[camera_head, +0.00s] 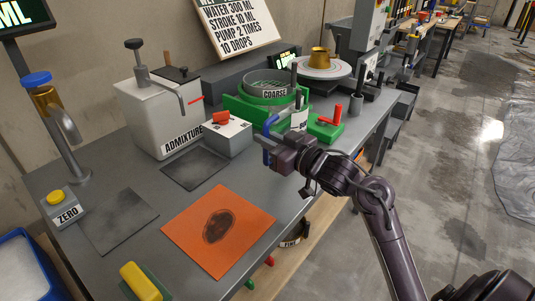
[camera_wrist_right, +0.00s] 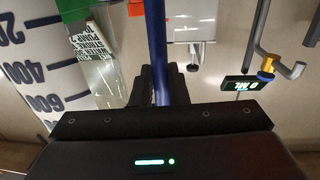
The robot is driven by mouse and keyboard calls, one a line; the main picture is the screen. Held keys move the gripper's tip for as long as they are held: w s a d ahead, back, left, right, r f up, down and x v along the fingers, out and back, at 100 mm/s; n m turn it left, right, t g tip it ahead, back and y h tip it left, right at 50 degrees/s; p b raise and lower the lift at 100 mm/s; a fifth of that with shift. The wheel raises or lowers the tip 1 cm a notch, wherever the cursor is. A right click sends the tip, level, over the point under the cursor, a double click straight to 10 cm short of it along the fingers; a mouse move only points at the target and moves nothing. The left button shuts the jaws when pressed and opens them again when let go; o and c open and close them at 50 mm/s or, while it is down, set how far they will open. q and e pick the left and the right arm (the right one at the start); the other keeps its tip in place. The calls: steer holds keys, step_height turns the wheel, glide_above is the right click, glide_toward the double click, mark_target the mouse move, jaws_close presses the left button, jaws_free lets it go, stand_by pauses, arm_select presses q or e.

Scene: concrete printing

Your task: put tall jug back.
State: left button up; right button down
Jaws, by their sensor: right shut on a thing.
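My right gripper (camera_head: 272,145) is shut on a blue handle (camera_head: 268,126), held above the bench edge. In the right wrist view the handle (camera_wrist_right: 158,50) runs upright between the dark fingers (camera_wrist_right: 158,88). A pale surface with large dark volume marks (camera_wrist_right: 40,75) stands at the left of that view, and looks like the jug's wall. The jug's full body is hard to make out in the head view, partly hidden by the gripper and clutter behind. My left gripper is not in view.
On the grey bench stand an admixture dispenser (camera_head: 157,112), a green-framed coarse sieve (camera_head: 265,100), a green block with a red handle (camera_head: 326,128) and a turntable (camera_head: 322,68). An orange mat (camera_head: 180,228) with a dark wet patch lies in front. A tap (camera_head: 65,125) stands at left.

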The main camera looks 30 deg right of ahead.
mark_target(267, 162)
step_height(267, 162, down, 4)
steer(key=shift+r, duration=0.1)
steer(key=shift+f, duration=0.25)
steer(key=c, duration=1.4)
jaws_free()
steer(key=shift+c, duration=0.2)
